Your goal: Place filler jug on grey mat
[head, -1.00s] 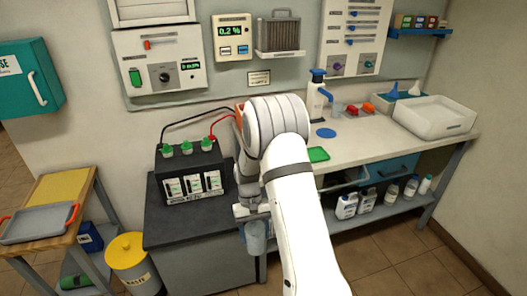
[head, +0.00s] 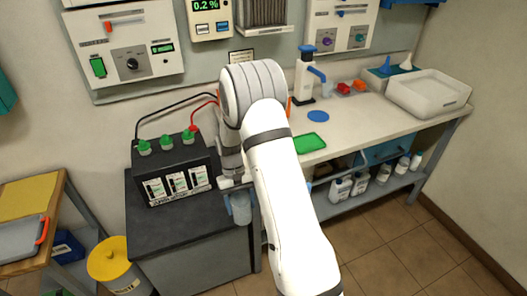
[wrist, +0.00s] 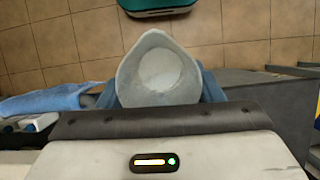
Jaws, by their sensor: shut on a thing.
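The filler jug (head: 241,208) is a pale, bluish translucent vessel hanging below my gripper (head: 237,187), in front of the dark cabinet's right side. In the wrist view I look into its wide white mouth (wrist: 160,72), and it appears roughly upright. My gripper is shut on the jug, with blue finger parts on both sides of it in the wrist view (wrist: 158,95). I cannot make out a grey mat in either view; my arm hides part of the bench.
A battery (head: 171,172) with green caps and cables stands on the dark cabinet (head: 195,250). The pale bench (head: 365,125) holds a green mat (head: 306,143), a blue disc (head: 318,116), a pump bottle (head: 305,80) and a white basin (head: 428,93). A yellow bin (head: 112,262) stands left.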

